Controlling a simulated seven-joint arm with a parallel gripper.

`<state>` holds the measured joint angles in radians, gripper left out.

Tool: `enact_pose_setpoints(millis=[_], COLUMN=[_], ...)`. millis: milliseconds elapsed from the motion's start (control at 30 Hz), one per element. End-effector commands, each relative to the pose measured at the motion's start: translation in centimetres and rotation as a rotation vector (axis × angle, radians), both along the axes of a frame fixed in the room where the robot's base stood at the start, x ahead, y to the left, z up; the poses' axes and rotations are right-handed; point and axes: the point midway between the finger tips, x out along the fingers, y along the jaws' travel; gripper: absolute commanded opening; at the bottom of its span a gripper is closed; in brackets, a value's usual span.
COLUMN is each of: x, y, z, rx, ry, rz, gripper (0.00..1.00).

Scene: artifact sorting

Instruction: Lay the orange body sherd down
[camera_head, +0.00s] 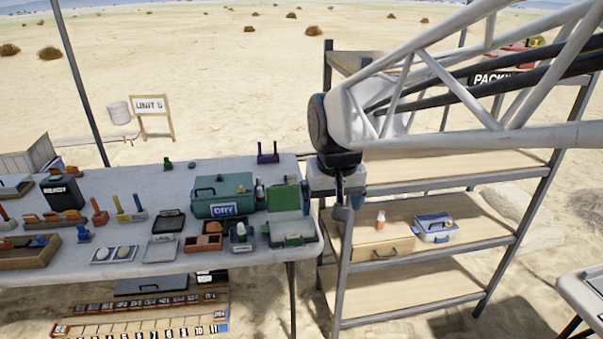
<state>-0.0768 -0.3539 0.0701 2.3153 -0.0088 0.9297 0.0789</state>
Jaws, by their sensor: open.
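My gripper (346,204) hangs pointing down in front of the left post of the shelf rack, just right of the table's right end. It looks open, and I see nothing held between its fingers. I cannot single out the orange body sherd. Small reddish-orange pieces show in a tray (208,241) near the table's front edge, and other orange items (62,217) lie at the left; they are too small to tell apart.
The grey table (140,189) is crowded with trays, tools, a green "DRY" box (222,196) and a green-and-grey device (290,232). The wooden shelf rack (440,176) stands right of it, bearing a small orange-topped bottle (381,221) and a blue-white box (436,231). Its lowest shelf looks clear.

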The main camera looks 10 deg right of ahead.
Motion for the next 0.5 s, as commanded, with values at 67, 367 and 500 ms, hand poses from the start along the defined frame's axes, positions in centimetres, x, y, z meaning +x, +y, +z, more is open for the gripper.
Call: enact_pose_setpoints(millis=[67,367,500], x=[-2.1,-9.3,-12.1], y=[-0.7,-2.6,-3.2], z=[-0.1,-1.3,-2.1], rx=[-0.001,-0.006,-0.009], ry=[-0.009,-0.033,-0.043], rz=[-0.005,-0.017,-0.02], gripper=[0.94,0.94,0.94])
